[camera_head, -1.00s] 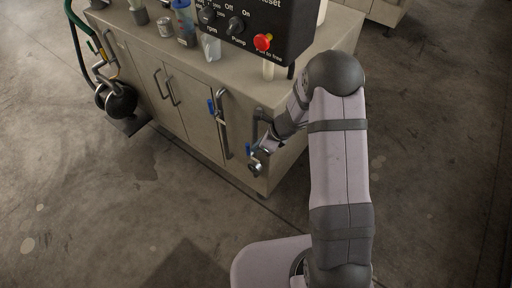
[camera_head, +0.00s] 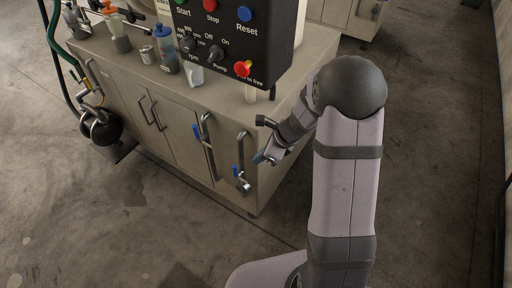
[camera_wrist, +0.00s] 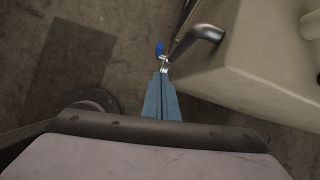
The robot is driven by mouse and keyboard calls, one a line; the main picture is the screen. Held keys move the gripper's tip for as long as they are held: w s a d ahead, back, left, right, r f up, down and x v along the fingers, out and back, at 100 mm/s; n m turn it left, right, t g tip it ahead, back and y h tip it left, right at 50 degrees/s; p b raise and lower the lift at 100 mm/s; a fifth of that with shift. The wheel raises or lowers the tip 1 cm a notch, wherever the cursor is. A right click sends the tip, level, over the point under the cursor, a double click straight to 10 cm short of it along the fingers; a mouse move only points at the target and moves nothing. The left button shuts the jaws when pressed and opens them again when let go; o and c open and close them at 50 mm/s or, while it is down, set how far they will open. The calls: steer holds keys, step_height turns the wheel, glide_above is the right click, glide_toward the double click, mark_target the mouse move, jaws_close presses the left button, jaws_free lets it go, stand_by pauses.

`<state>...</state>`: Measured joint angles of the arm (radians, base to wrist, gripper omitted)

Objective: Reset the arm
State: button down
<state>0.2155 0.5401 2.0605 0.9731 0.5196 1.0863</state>
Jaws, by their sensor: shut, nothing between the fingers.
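My gripper (camera_head: 264,157) is in front of the cabinet's near right corner in the head view, with nothing held. In the wrist view, the two blue-grey fingers of my gripper (camera_wrist: 163,78) lie side by side, shut and empty, pointing at the floor and the cabinet's edge. The valve also shows beyond the fingertips in the wrist view (camera_wrist: 160,48). I cannot tell the exact gap.
The beige cabinet (camera_head: 170,110) carries a black control panel (camera_head: 235,45) with a red stop knob (camera_head: 243,68). A blue-capped bottle (camera_head: 165,50), a metal can (camera_head: 147,55) and a beaker (camera_head: 194,75) stand on top. Floor right of my arm is clear.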

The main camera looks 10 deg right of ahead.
steer(key=s+d+n+g+h+p, duration=0.2)
steer(key=s+n+g, duration=0.4)
steer(key=s+n, duration=1.4)
step_height(320, 180, up, 17)
steer(key=s+n+t+h+p, duration=0.1)
steer(key=n+p, duration=0.3)
steer(key=p, duration=0.4)
steer(key=shift+s+a+n+t+h, duration=0.15)
steer(key=shift+a+n+t+h, duration=0.4)
steer(key=shift+t, duration=0.25)
